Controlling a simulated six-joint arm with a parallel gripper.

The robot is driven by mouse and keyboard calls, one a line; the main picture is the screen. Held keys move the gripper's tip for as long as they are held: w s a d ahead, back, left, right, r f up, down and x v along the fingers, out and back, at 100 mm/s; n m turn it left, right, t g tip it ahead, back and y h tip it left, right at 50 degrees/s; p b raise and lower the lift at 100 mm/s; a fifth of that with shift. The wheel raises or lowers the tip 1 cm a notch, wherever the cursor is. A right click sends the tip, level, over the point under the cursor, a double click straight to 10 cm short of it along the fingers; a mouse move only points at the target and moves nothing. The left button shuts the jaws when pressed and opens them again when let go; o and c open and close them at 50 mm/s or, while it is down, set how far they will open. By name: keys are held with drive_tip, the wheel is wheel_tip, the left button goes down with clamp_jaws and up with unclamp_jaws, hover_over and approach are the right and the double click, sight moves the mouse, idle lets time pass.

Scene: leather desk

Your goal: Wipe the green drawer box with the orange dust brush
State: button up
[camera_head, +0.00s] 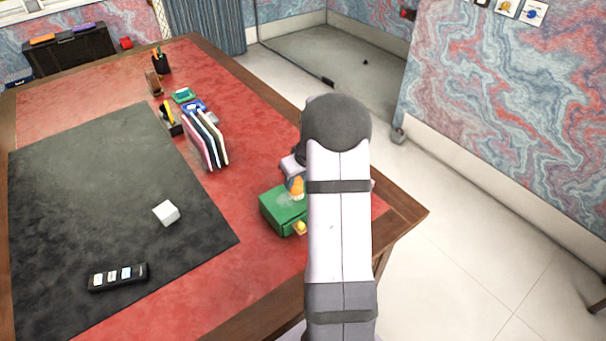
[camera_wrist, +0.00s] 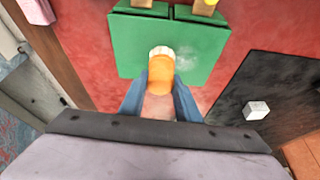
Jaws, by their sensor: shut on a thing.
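The green drawer box (camera_head: 278,213) stands on the red desk top near the right edge, partly hidden behind my arm in the head view. In the wrist view the green drawer box (camera_wrist: 125,42) fills the upper middle, with a pale smudge on its top. My gripper (camera_wrist: 160,92) is shut on the orange dust brush (camera_wrist: 160,70). The brush's pale bristle end points onto the box top; I cannot tell whether it touches. In the head view the orange brush (camera_head: 297,188) shows over the box, just left of my arm.
A black desk mat (camera_head: 80,220) bears a white cube (camera_head: 166,212) and a black remote-like item (camera_head: 118,277). Upright folders (camera_head: 205,140) stand behind the box. The desk's wooden edge (camera_head: 405,212) lies close on the right. The mat's middle is mostly clear.

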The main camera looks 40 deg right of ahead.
drive_tip(key=shift+a+p, duration=1.05)
drive_tip(key=shift+a, duration=2.15)
drive_tip(key=shift+w+r+p, duration=0.2)
drive_tip(key=shift+w+p, duration=0.05)
drive_tip(key=shift+p, duration=0.25)
drive_tip(key=shift+w+d+f+b, duration=0.1)
drive_tip(key=shift+d+f+b, duration=0.15)
drive_tip(key=shift+d, duration=0.3)
drive_tip(key=shift+w+d+f+b, duration=0.1)
drive_tip(key=shift+d+b, duration=0.25)
drive_tip(key=shift+d, duration=0.2)
drive_tip(key=shift+s+d+b, duration=0.15)
drive_tip(key=shift+d+b, duration=0.45)
drive_tip(key=shift+d, duration=1.65)
drive_tip(key=shift+s+d+b, duration=0.1)
drive_tip(key=shift+d+b, duration=0.5)
drive_tip(key=shift+d, duration=1.65)
drive_tip(key=shift+d+f+b, duration=0.1)
drive_tip(key=shift+d+b, duration=0.1)
drive_tip(key=shift+b, duration=0.15)
drive_tip(key=shift+a+r, duration=0.2)
drive_tip(key=shift+a, duration=1.05)
drive_tip(key=shift+w+a, duration=0.15)
drive_tip(key=shift+a, duration=4.35)
wheel_tip(320, 180, up, 8)
drive_tip(key=p, duration=0.5)
